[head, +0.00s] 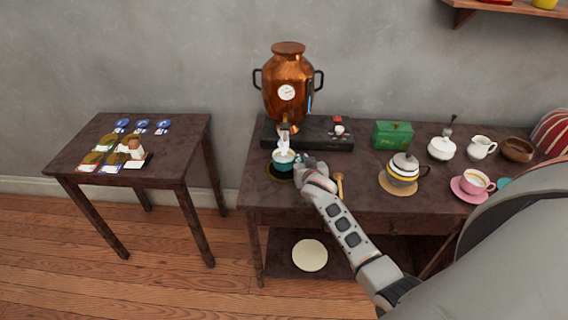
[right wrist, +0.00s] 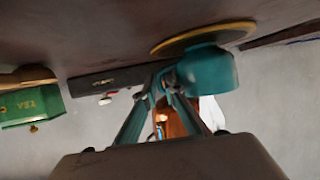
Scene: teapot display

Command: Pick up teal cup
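The teal cup (head: 284,161) with a white band sits at the front of the copper urn (head: 288,88), below its tap, over a round dark mat (head: 279,176) with a yellow rim. My right gripper (head: 304,171) is at the cup's right side. In the right wrist view the teal cup (right wrist: 208,70) stands against the fingertips of the right gripper (right wrist: 161,86). The fingers are drawn close together and look shut on the cup's handle side, though the handle is mostly hidden. My left gripper is not in view.
A wooden spoon (head: 340,185) lies right of my gripper. A green tea box (head: 393,134), a striped teapot (head: 404,170), a white sugar pot (head: 442,149) and a pink cup (head: 474,181) stand farther right. A side table (head: 100,133) with cards is at left.

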